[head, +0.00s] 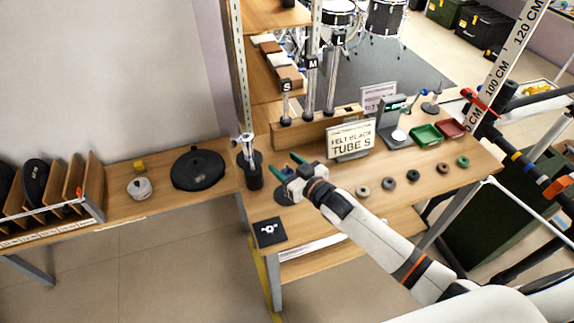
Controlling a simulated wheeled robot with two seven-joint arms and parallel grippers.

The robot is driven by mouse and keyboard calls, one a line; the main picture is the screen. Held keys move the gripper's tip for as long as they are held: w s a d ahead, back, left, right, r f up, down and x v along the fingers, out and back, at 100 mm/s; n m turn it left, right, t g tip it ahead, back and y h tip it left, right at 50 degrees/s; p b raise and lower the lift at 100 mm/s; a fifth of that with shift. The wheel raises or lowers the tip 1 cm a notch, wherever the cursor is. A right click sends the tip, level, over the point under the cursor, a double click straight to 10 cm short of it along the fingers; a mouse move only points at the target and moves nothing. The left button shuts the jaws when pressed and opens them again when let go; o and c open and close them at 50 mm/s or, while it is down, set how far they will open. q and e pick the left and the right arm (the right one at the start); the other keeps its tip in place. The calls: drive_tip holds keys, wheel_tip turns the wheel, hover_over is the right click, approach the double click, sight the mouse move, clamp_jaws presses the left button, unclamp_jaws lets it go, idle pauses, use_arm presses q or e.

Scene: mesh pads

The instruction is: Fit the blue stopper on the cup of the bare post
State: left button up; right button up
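My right gripper (284,166) reaches in over the left part of the wooden table. Its two green fingers are apart and I see nothing between them. A dark round base (284,196) lies below it, partly hidden by the gripper. Several small ring-like pieces stand in a row along the front right of the table; a slate-grey one (389,183) looks the most bluish, but I cannot tell if it is the blue stopper. Silver posts marked S (286,104), M (310,90) and L (333,80) stand at the back. I cannot tell which post is bare. My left gripper is not in view.
A black canister (251,172) with silver parts stands just left of my gripper. A sign (350,141), a dark device (391,118), green (425,135) and red (451,127) trays stand behind the ring row. A black square pad (269,231) lies at the front left corner.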

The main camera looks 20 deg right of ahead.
drive_tip(key=b+v, duration=0.1)
drive_tip(key=v, duration=1.1)
idle(0.5)
